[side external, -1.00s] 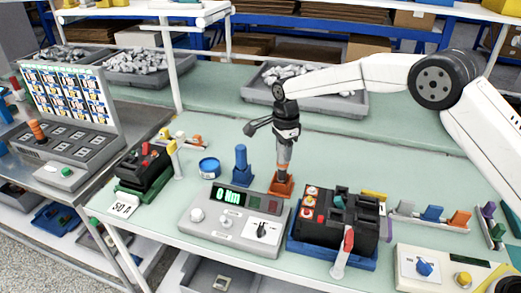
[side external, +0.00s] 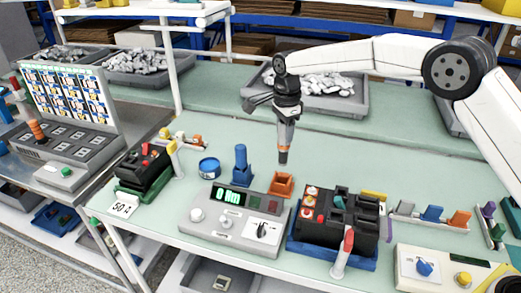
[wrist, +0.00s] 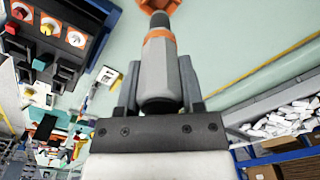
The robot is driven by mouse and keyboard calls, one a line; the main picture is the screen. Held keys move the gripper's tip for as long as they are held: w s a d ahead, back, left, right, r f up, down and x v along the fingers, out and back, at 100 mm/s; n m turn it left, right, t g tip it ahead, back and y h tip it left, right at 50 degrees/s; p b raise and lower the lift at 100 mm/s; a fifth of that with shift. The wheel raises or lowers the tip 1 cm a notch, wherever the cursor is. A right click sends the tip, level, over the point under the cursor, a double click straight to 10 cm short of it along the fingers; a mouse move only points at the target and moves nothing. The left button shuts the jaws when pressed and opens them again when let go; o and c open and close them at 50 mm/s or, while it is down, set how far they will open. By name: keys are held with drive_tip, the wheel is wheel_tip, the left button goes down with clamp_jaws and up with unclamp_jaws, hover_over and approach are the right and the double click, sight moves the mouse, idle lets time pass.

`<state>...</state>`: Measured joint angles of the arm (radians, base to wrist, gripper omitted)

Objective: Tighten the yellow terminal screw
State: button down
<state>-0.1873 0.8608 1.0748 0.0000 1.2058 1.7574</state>
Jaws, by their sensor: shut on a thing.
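My gripper (side external: 287,112) is shut on a grey driver tool (side external: 284,138) with an orange band. The tool hangs upright, its dark tip just above the empty orange holder (side external: 281,185). In the wrist view the tool (wrist: 157,78) sits between the fingers, and the holder (wrist: 165,5) shows at the top edge. The black breaker block (side external: 342,232) is to the right of the holder. Its left side has a row of coloured terminal screws, with the yellow terminal screw (side external: 309,202) in the middle. The yellow screw also shows in the wrist view (wrist: 45,29), between red and orange ones.
A grey meter box (side external: 222,231) with a lit green display stands left of the breaker. A blue post tool (side external: 241,165) stands behind it, beside a blue tape roll (side external: 209,167). A red-topped lever (side external: 345,250) stands before the breaker. The bench behind the holder is clear.

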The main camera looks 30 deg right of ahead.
drive_tip(key=shift+r, duration=0.1)
drive_tip(key=shift+s+a+r, duration=0.2)
drive_tip(key=shift+s+r, duration=0.25)
drive_tip(key=shift+s, duration=0.05)
drive_tip(key=s+r, duration=0.4)
drive_tip(key=s, duration=0.3)
drive_tip(key=s+a+r, duration=0.1)
drive_tip(key=s+r, duration=0.2)
drive_tip(key=s, duration=0.4)
drive_tip(key=shift+s+a+r, duration=0.3)
drive_tip(key=shift+s+r, duration=0.05)
drive_tip(key=shift+r, duration=0.05)
drive_tip(key=shift+f, duration=0.1)
wheel_tip(320, 180, down, 6)
drive_tip(key=shift+f, duration=0.2)
idle(0.5)
